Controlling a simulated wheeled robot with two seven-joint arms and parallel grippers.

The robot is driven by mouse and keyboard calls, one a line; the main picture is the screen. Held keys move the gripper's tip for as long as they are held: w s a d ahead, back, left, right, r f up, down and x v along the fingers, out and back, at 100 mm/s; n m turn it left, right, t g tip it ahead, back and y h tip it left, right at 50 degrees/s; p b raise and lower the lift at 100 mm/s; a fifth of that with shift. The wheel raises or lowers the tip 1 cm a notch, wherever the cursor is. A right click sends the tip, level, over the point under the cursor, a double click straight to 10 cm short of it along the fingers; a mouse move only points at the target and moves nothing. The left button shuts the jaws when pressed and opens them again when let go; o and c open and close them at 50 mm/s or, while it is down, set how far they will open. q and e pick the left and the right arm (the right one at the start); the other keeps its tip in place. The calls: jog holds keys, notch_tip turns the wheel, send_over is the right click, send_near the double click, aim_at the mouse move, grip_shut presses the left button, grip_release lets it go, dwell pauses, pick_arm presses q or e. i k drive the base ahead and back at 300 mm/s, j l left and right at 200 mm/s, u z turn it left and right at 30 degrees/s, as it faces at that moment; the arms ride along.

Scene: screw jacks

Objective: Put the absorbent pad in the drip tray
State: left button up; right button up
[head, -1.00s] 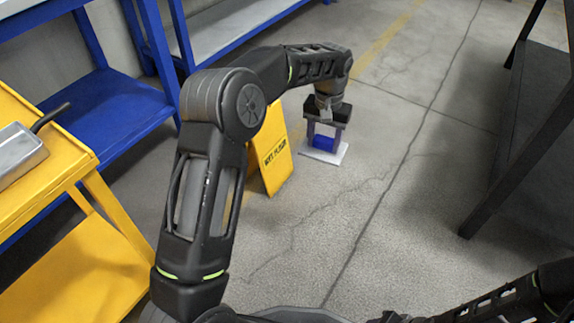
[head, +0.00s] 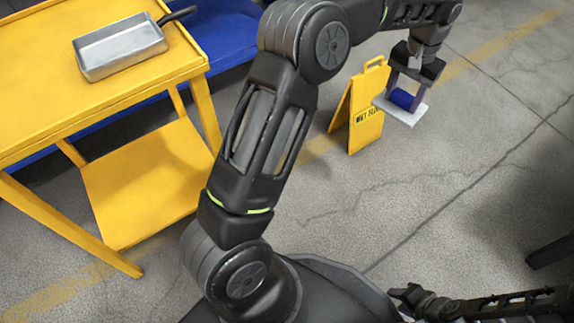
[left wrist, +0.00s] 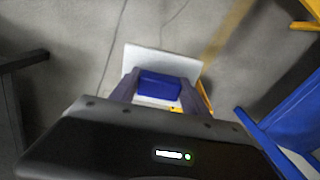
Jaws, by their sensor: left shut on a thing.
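The absorbent pad (head: 396,111) is a flat white square with a blue block on top. It also shows in the left wrist view (left wrist: 160,60). My left gripper (head: 404,96) is shut on the blue block, and the pad hangs level beneath the fingers, seemingly above the floor. In the left wrist view the fingers (left wrist: 158,87) sit on either side of the block. The drip tray (head: 122,50) is a shallow grey metal pan with a dark handle, on top of the yellow cart at upper left. My right gripper (head: 408,296) is low at the bottom right, its fingers unclear.
The yellow cart (head: 60,108) has a lower shelf and legs at the left. A blue bench (head: 222,30) stands behind it. A yellow wet-floor sign (head: 367,112) stands close beside the pad in the picture. The floor at centre right is clear.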

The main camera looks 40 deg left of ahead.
aim_at(122, 49)
jog(key=u, duration=0.85)
